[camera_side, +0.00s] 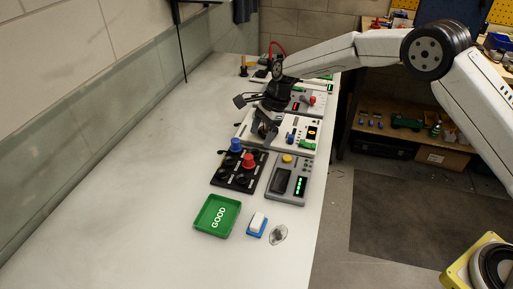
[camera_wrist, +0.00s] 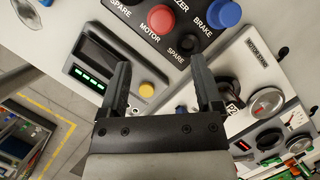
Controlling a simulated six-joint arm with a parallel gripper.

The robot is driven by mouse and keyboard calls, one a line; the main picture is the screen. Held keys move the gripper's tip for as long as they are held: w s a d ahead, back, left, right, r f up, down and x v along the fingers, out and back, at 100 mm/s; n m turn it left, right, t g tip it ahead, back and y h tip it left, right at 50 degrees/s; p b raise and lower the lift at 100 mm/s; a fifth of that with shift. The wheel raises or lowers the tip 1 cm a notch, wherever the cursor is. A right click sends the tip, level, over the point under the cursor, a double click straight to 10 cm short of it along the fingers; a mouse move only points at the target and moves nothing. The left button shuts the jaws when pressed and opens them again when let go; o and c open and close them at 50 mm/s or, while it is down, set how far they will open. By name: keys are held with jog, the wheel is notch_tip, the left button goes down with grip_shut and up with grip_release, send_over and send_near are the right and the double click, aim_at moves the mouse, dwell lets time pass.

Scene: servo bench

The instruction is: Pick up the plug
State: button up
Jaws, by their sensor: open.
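Two round-topped plugs, one red (camera_wrist: 160,18) and one blue (camera_wrist: 223,14), sit on a black panel marked MOTOR, BRAKE and SPARE at the top of the wrist view. The red plug is at the MOTOR label and the blue one near BRAKE. In the side view the red plug (camera_side: 248,160) and blue plug (camera_side: 236,145) stand on the same panel. I cannot tell which one is meant. My gripper (camera_wrist: 160,62) is open, with nothing between its fingers. In the side view my gripper (camera_side: 253,110) is over the units behind the black panel, apart from both plugs.
A grey unit with a yellow button (camera_side: 287,158) and green lights stands right of the black panel. A green GOOD tray (camera_side: 200,221), a blue-and-white block (camera_side: 257,224) and a clear dish (camera_side: 278,235) lie in front. Several stations stand behind. The bench's left side is clear.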

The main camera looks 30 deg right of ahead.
aim_at(249, 155)
jog(key=shift+m, duration=0.3)
jog(key=shift+a+x, duration=0.25)
jog(key=shift+x, duration=1.9)
jog(key=shift+a+x, duration=0.25)
jog(key=shift+x, duration=1.9)
jog(key=shift+w+r, duration=0.1)
jog(key=shift+r, duration=0.1)
grip_shut()
